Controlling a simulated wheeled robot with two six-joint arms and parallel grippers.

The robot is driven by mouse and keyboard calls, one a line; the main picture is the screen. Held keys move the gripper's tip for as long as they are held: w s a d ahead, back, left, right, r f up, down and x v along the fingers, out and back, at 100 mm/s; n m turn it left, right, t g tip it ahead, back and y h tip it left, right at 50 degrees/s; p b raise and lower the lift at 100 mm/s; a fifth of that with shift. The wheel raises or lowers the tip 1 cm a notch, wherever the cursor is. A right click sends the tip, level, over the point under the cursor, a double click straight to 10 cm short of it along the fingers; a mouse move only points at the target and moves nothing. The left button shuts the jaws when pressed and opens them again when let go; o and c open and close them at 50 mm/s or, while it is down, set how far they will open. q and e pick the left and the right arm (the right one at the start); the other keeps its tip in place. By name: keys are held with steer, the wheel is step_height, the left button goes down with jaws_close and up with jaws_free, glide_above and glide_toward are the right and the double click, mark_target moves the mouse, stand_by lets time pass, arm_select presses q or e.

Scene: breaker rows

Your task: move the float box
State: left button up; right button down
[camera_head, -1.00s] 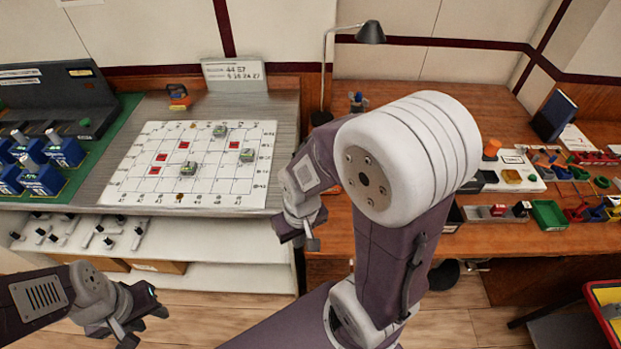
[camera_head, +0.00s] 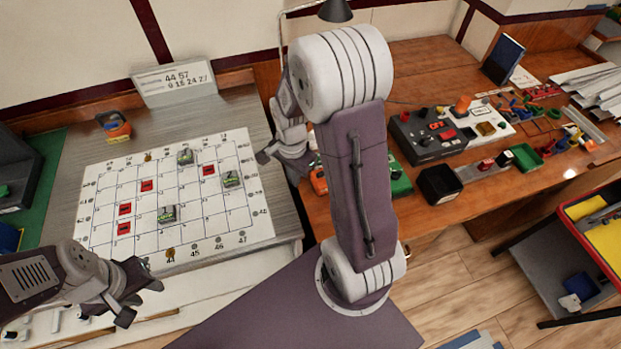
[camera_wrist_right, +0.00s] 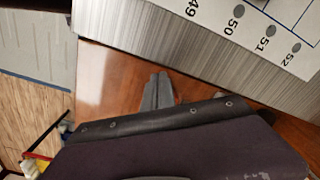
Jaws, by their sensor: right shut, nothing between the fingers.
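A white numbered grid board (camera_head: 190,235) lies on the grey bench at left in the head view. Three small grey-green boxes stand on it: one at the back (camera_head: 186,157), one at right (camera_head: 232,179) and one at the front (camera_head: 167,213). I cannot tell which is the float box. My left gripper (camera_head: 138,298) is open and empty at the board's front left corner, apart from the boxes. My right gripper (camera_head: 268,157) is shut and empty beside the board's right edge. The right wrist view shows its grey fingers (camera_wrist_right: 157,93) and the board's numbered edge (camera_wrist_right: 262,32).
Several red squares lie on the grid. A sign (camera_head: 175,82) and an orange-and-blue object (camera_head: 114,125) stand behind it. The wooden table (camera_head: 420,65) at right holds a dark control box (camera_head: 428,135), a black bin (camera_head: 438,184) and small parts. A red-rimmed cart stands at far right.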

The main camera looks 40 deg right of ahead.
mark_target(319, 179)
steer(key=d+f+m, duration=0.1)
steer(key=d+f, duration=0.1)
steer(key=f, duration=0.1)
steer(key=w+d+f+m, duration=0.1)
steer(key=d+f, duration=0.1)
steer(key=f, duration=0.2)
steer(key=d+f+m, duration=0.1)
steer(key=d+f, duration=0.1)
steer(key=f, duration=0.1)
steer(key=shift+w+f, duration=0.15)
steer(key=shift+f, duration=0.25)
steer(key=shift+d, duration=0.3)
steer(key=shift+d, duration=1.65)
steer(key=shift+a, duration=0.2)
